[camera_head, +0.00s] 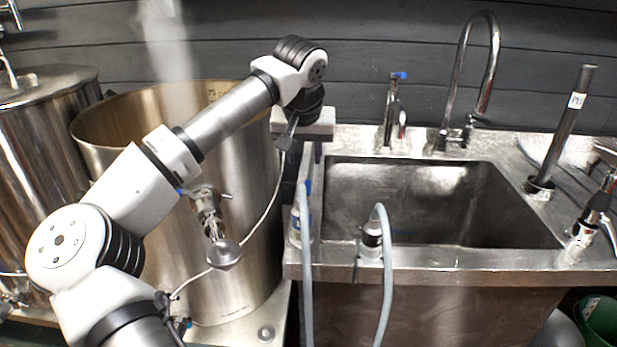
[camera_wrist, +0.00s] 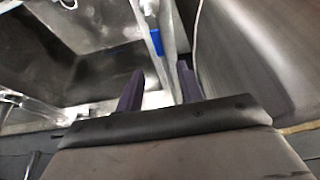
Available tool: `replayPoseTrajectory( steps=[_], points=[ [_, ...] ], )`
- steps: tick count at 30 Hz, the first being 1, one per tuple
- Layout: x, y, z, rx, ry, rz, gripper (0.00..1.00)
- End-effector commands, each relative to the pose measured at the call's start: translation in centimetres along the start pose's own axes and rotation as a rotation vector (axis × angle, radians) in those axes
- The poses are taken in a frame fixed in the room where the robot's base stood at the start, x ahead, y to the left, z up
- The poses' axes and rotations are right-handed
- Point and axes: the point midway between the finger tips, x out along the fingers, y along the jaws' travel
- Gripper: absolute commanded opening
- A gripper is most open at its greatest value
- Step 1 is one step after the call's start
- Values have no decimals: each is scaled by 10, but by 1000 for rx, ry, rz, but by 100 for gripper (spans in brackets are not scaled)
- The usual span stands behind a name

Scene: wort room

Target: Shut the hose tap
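A small tap with a blue lever (camera_head: 398,75) stands at the back of the sink, left of the tall curved faucet; I cannot tell whether it is open. A grey hose (camera_head: 306,260) hangs over the sink's front left edge with a blue part (camera_head: 308,187) at its top. In the wrist view a blue piece (camera_wrist: 155,42) on a pale tube lies just beyond my fingers.
The steel sink (camera_head: 560,262) has an empty basin. A large open kettle (camera_head: 240,290) stands close on its left, with a valve (camera_head: 210,215) on its front. A second hose (camera_head: 388,280) hangs over the front rim. A tall faucet (camera_head: 490,60) and upright pipe (camera_head: 570,120) stand farther right.

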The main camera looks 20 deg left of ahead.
Motion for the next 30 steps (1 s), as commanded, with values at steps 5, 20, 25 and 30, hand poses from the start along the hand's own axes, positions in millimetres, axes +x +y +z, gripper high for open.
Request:
replayPoseTrajectory(
  steps=[5, 20, 25, 30],
  points=[
    [40, 2, 0, 1, -2, 5, 37],
    [89, 2, 0, 0, 1, 3, 37],
    [89, 2, 0, 0, 1, 4, 37],
    [89, 2, 0, 0, 1, 4, 19]
  ],
)
